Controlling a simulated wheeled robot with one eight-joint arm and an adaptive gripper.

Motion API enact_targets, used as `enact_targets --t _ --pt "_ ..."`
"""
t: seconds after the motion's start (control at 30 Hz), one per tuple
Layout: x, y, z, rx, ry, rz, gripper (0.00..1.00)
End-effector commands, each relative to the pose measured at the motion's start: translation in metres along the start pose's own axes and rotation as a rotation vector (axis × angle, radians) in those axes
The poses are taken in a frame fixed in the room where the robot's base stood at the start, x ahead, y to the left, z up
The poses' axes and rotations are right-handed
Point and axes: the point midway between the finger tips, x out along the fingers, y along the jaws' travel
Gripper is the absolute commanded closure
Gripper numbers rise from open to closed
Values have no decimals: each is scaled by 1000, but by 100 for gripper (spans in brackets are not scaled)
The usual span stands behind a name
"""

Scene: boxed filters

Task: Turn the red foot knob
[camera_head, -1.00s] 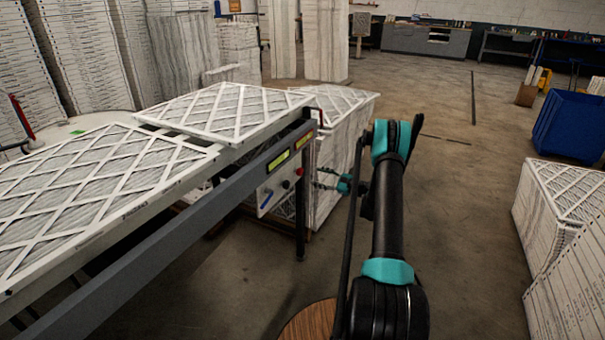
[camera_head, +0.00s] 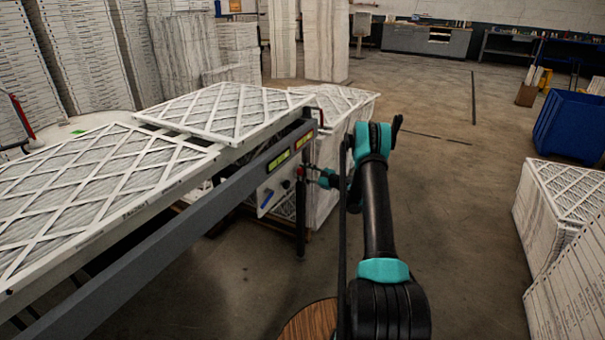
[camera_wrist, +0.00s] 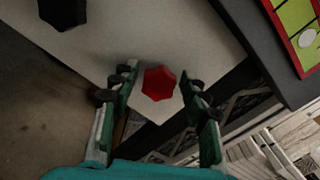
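The red foot knob (camera_wrist: 159,83) is a faceted red knob on a pale panel (camera_wrist: 120,40). In the wrist view it sits between and just beyond my fingertips. In the head view the red knob (camera_head: 300,171) is small, on the panel at the end of the grey rail, and my gripper (camera_head: 314,175) is right beside it from the right. In the wrist view my gripper (camera_wrist: 160,88) is open, one finger on each side of the knob, with gaps visible on both sides. A black knob (camera_wrist: 62,10) is on the same panel at upper left.
A display with a red frame (camera_wrist: 298,30) is at upper right in the wrist view. The frame filters (camera_head: 215,112) lie on the conveyor with its grey rail (camera_head: 190,225). A filter stack (camera_head: 335,150) stands behind my gripper.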

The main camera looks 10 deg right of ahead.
Motion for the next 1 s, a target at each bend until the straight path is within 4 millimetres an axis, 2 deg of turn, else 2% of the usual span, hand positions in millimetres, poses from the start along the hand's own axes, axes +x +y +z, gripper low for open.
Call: enact_targets --t 0.03,0.3,0.67,1.0 --pt "0 0 0 0 0 0 64" --pt "0 0 0 0 0 0 97" --pt "0 1 0 -63 0 1 97" --pt "0 3 0 -317 0 1 97"
